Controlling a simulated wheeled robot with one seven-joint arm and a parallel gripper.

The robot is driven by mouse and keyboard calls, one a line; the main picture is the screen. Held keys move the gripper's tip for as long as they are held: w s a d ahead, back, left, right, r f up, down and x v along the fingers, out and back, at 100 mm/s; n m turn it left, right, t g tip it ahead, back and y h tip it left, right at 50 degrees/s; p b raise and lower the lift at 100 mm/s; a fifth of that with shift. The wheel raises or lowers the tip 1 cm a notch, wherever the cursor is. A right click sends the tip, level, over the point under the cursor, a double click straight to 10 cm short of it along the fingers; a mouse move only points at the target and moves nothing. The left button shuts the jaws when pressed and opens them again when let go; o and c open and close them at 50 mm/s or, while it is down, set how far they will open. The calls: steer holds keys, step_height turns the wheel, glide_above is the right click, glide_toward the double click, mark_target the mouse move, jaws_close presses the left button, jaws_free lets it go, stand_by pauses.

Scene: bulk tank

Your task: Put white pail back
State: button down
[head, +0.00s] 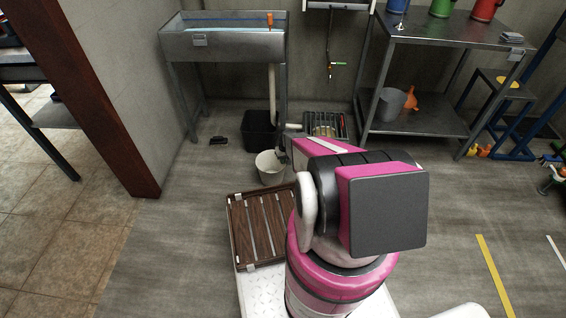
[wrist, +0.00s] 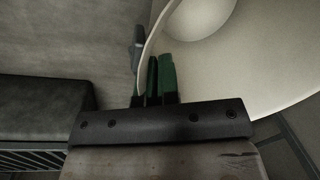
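The white pail (head: 270,168) is upright in front of the black bin in the head view, close behind the slatted crate. I cannot tell whether its base touches the floor. My gripper (head: 285,157) is at the right side of the pail's rim, partly hidden by my arm. In the wrist view the pail (wrist: 240,70) fills the upper right. My dark and green fingertips (wrist: 160,80) are close together, overlapping the pail's rim. The view does not show clearly whether they pinch the pail's wall. A small grey piece stands just left of the rim.
A steel sink (head: 222,44) stands at the back left, with a black bin (head: 259,130) under its right side. A floor grate (head: 325,125) lies right of the bin. A steel table (head: 420,125) holds a grey bucket (head: 388,105) low down. The slatted wooden crate (head: 240,225) is nearby.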

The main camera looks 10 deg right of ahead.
steer(key=shift+f, duration=0.6)
steer(key=c, duration=1.4)
jaws_free()
steer(key=shift+o, duration=0.2)
step_height(320, 180, up, 12)
steer(key=d, duration=0.1)
steer(key=s+a+r, duration=0.2)
steer(key=s+r, duration=0.5)
steer(key=r, duration=0.3)
steer(key=s+a+r+m+h, duration=0.1)
steer(key=s+a+r, duration=0.2)
steer(key=s+r, duration=0.5)
steer(key=s+a+r, duration=0.3)
steer(key=s+r, duration=0.5)
steer(key=r, duration=0.6)
steer(key=shift+m, duration=0.3)
steer(key=shift+a, duration=0.1)
